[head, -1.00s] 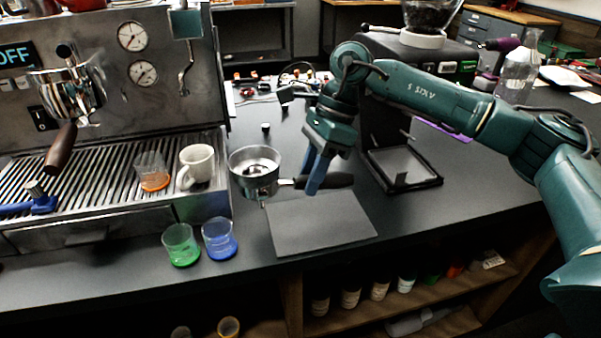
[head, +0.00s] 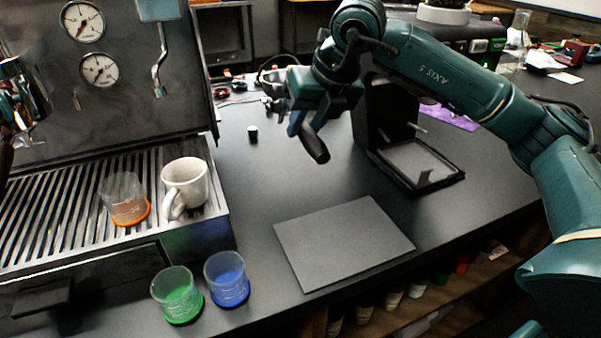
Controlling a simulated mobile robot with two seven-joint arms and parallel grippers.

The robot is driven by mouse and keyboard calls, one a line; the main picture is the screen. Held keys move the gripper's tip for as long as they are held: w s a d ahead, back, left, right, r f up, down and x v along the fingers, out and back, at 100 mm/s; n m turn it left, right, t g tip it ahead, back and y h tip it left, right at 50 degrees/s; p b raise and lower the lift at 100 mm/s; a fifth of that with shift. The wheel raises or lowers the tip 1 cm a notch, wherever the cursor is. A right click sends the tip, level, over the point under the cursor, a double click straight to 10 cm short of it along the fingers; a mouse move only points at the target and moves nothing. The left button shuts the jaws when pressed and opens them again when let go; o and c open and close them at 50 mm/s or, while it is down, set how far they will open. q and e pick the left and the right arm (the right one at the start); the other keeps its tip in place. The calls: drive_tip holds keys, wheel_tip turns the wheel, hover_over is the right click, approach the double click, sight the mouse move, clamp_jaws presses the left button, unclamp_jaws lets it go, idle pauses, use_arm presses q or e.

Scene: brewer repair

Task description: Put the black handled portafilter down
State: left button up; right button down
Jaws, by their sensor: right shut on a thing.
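The black handled portafilter shows only by its black handle (head: 314,145), which points down toward me. Its metal basket is hidden behind my gripper. My right gripper (head: 303,124) is shut on the handle and holds it above the dark counter, behind the grey mat (head: 345,240). The mat lies flat and bare near the counter's front edge. My left gripper is not in view.
The espresso machine's drip tray (head: 60,215) at left holds a white cup (head: 186,186) and an orange-based glass (head: 125,200). A green glass (head: 178,294) and a blue glass (head: 228,279) stand left of the mat. The grinder (head: 388,110) stands right of my gripper.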

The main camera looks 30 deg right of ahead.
wheel_tip(320, 180, down, 8)
drive_tip(key=shift+f, duration=0.25)
drive_tip(key=shift+f, duration=0.2)
drive_tip(key=c, duration=1.1)
unclamp_jaws()
drive_tip(key=shift+s+d+r, duration=0.1)
drive_tip(key=shift+s+r, duration=0.05)
drive_tip(key=shift+r, duration=0.3)
drive_tip(key=v, duration=1.1)
drive_tip(key=shift+s+r, duration=0.1)
drive_tip(key=shift+r, duration=0.05)
